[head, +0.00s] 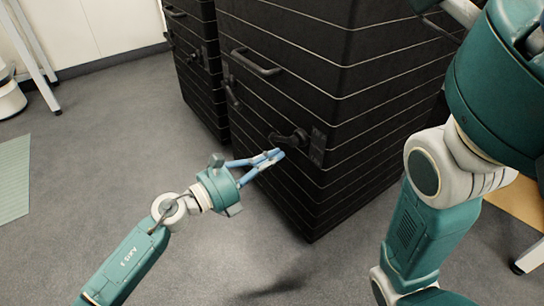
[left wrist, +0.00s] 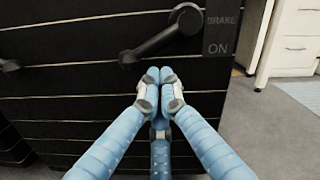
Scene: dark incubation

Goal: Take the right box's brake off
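The right box (head: 350,85) is a tall black box with thin pale lines. Low on its face is a black brake lever (head: 287,138) beside a dark label plate (head: 317,147). In the left wrist view the lever (left wrist: 155,40) slants down-left from its round hub, and the plate (left wrist: 221,30) reads BRAKE and ON. My left gripper (head: 277,155) has blue fingers with their tips together. In the left wrist view its tips (left wrist: 160,75) are just below the lever, with nothing seen between them; whether they touch it I cannot tell. My right gripper is out of view.
Another black box (head: 197,75) stands to the left, close beside the right box. A bar handle (head: 256,62) sticks out above the lever. Grey carpet (head: 120,160) is open at the left. A white cabinet (left wrist: 290,40) stands beyond the box.

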